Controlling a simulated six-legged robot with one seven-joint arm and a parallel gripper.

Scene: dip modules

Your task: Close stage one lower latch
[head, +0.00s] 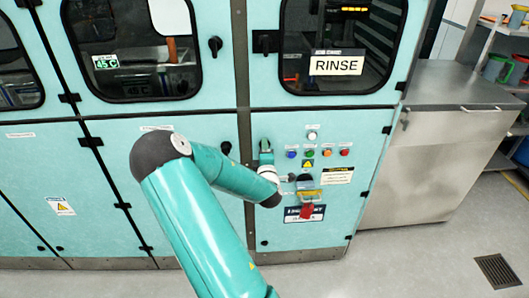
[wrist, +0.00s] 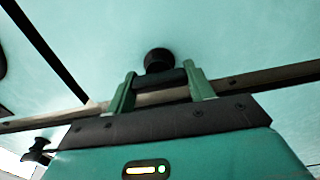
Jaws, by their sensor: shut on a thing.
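The latch my gripper holds shows in the wrist view as a round black knob (wrist: 158,60) with a dark handle bar lying between the two green fingers. It sits on a teal panel beside a metal seam strip. My gripper (wrist: 162,80) is shut on this latch handle. In the head view my gripper (head: 265,148) is at the lower right panel, just right of the vertical seam, and hides the latch there. Another black lower latch (head: 226,148) is on the left panel, across the seam. I cannot read a stage number on the latch.
Upper black latches (head: 215,46) flank the seam by the windows. Right of my gripper are coloured buttons (head: 308,153) and a red part (head: 307,212) low on the panel. A RINSE sign (head: 337,65) hangs above. A steel cabinet (head: 420,170) stands at right. Floor in front is clear.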

